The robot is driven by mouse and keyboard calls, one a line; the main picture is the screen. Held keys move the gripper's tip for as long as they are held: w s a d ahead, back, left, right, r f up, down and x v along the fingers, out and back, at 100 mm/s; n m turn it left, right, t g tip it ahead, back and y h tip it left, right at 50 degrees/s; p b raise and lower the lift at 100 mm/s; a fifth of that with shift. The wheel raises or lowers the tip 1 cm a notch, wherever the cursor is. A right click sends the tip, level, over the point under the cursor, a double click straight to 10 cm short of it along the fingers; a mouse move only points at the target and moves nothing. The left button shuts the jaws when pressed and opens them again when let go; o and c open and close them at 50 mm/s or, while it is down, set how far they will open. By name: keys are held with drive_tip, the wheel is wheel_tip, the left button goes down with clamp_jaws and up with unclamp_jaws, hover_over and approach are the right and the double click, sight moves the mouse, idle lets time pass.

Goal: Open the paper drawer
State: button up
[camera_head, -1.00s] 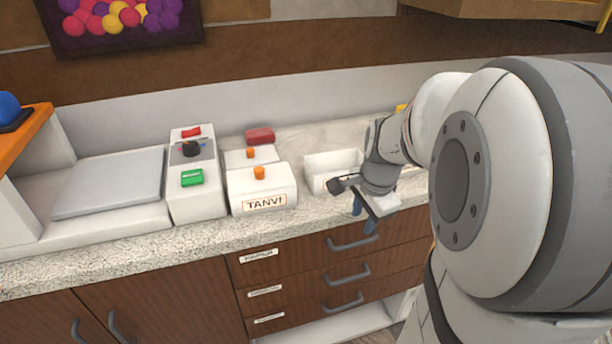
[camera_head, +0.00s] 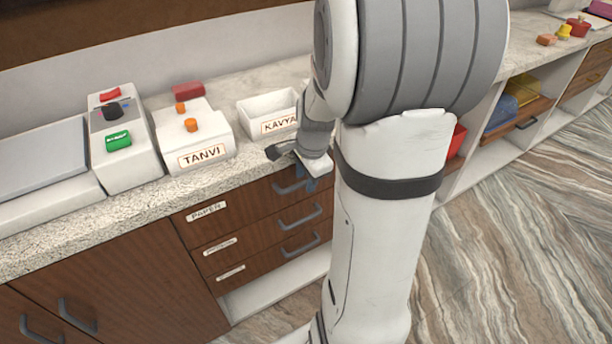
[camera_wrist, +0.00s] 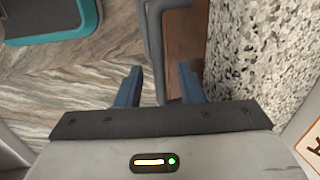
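The paper drawer (camera_head: 216,221) is the top brown drawer under the counter, with a white label reading PAPER. It looks closed, its front in line with the drawers below. Its grey bar handle (camera_head: 289,188) is partly hidden by my gripper (camera_head: 309,184). In the wrist view, my gripper (camera_wrist: 160,78) is open, with two blue fingers apart. The grey handle (camera_wrist: 153,45) runs from the top edge down between the fingers, closer to the left one. I cannot tell whether either finger touches it.
Two more drawers (camera_head: 225,249) with handles lie below. The speckled counter edge (camera_wrist: 255,55) is close at the right of my fingers. A white box labelled TANVI (camera_head: 190,140) and a white tray labelled KAVYA (camera_head: 258,108) stand on the counter. Open shelves (camera_head: 492,140) stand at right.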

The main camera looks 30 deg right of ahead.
drive_tip(key=shift+c, duration=0.2)
clamp_jaws()
drive_tip(key=shift+s, duration=0.15)
idle(0.3)
